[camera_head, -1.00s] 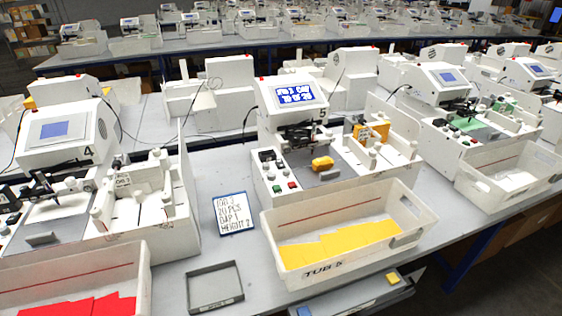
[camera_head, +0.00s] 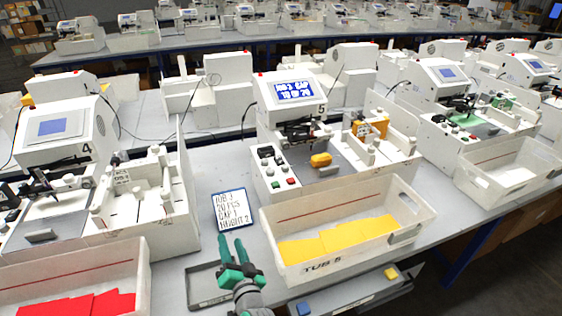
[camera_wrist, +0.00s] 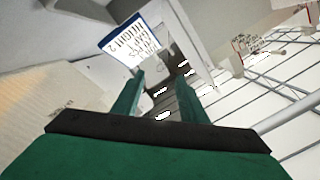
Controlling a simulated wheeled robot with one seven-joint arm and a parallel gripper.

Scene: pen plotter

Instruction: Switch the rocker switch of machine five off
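Machine five (camera_head: 262,125) is a white plotter marked 5 in the middle of the head view, with a lit blue screen (camera_head: 294,90). Its front left panel holds small dark controls (camera_head: 265,153), a green button (camera_head: 275,185) and a red button (camera_head: 291,181). I cannot tell which dark control is the rocker switch or how it is set. My green gripper (camera_head: 231,241) is open and empty, low in front of the machine, near the job card. Its two fingers stand apart in the wrist view (camera_wrist: 157,80). The switch cannot be made out in the wrist view.
A white tub (camera_head: 419,212) marked TUB 5, with yellow sheets, stands right of my gripper. A job card (camera_head: 233,209) lies just beyond it; it also shows in the wrist view (camera_wrist: 135,42). A grey tray (camera_head: 200,280) is partly behind my gripper. Machine four (camera_head: 55,150) stands left.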

